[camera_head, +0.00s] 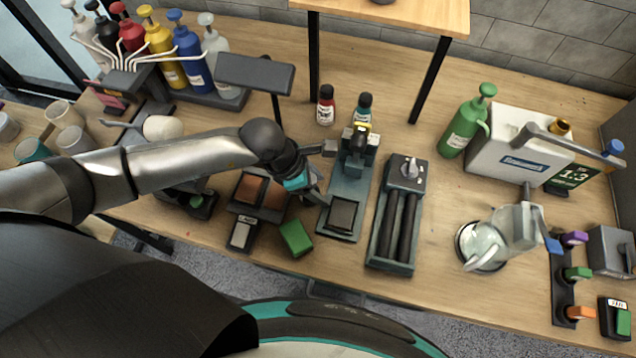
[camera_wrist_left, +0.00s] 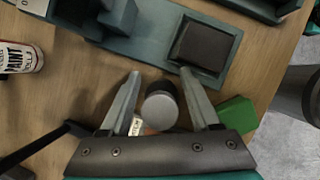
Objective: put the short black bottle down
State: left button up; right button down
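The short black bottle (camera_wrist_left: 160,107) shows in the left wrist view from above, with a round grey top and dark edge. It sits between the two spread fingers of my left gripper (camera_wrist_left: 160,73), with a visible gap on each side. Its base is hidden, so I cannot tell whether it touches the table. In the head view my left gripper (camera_head: 326,174) hangs just left of the teal stand, its fingers apart; the bottle is hidden there by the gripper and wrist. My right gripper is in neither view.
The teal stand with a dark pad (camera_head: 342,213) is right of the gripper. A green block (camera_head: 296,238) and a tray with brown pads (camera_head: 250,190) lie nearby. A roller unit (camera_head: 396,225) stands further right.

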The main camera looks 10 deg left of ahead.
pick_arm(q)
jog(key=shift+r, duration=0.15)
jog(key=shift+a+r, duration=0.1)
jog(key=shift+r, duration=0.15)
jog(key=v, duration=1.1)
jog(key=shift+s+a+r+p, duration=0.1)
jog(key=shift+r+p, duration=0.15)
jog(key=shift+p, duration=0.15)
